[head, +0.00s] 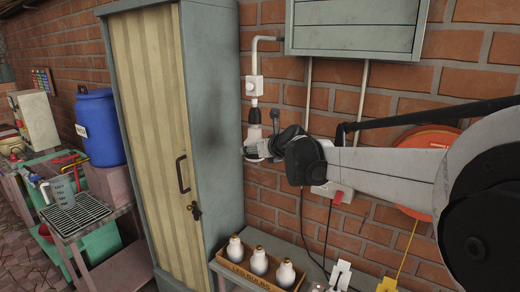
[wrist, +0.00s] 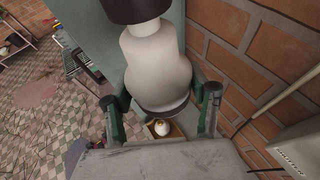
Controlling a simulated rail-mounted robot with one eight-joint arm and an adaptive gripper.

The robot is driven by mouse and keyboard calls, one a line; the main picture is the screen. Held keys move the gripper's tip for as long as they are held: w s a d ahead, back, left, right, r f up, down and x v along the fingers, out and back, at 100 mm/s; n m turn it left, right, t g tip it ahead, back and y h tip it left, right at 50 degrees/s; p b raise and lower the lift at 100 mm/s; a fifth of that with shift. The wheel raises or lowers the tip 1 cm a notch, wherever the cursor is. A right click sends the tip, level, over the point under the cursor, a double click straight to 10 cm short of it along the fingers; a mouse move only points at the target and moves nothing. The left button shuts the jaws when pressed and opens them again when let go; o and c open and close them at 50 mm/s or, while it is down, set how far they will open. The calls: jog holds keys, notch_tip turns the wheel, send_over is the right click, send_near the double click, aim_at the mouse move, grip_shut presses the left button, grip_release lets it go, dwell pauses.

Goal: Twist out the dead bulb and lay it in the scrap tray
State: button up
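The bulb (head: 254,134) hangs upright below a black socket (head: 256,103) on the brick wall; it looks whitish. In the wrist view the bulb (wrist: 155,70) is large and pale under the dark socket (wrist: 135,10). My gripper (head: 258,150) is at the bulb's lower part. In the wrist view its two green-and-dark fingers (wrist: 160,82) stand on either side of the bulb, close to its widest part. I cannot tell whether they touch it. No tray is clearly identifiable as the scrap tray.
A box (head: 232,272) labelled LED bulbs holds three white bulbs on a shelf below. A tall grey-and-cream cabinet (head: 150,120) stands left of the socket. A grey wall box (head: 355,25) is above right. A bench with a slatted rack (head: 78,214) is at the left.

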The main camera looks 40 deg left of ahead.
jog(key=c, duration=0.4)
jog(key=shift+s, duration=0.1)
jog(key=shift+m+t+h+b, duration=0.4)
jog(key=shift+m+t+h, duration=0.2)
jog(key=shift+m+t, duration=0.35)
jog(key=shift+f+m+b, duration=0.1)
jog(key=shift+m+b, duration=0.15)
jog(key=shift+b, duration=0.2)
jog(key=shift+t, duration=0.45)
jog(key=shift+f+b, duration=0.45)
jog(key=shift+b, duration=0.2)
dwell(0.6)
jog(key=shift+f+b, duration=1.5)
jog(key=shift+f, duration=0.8)
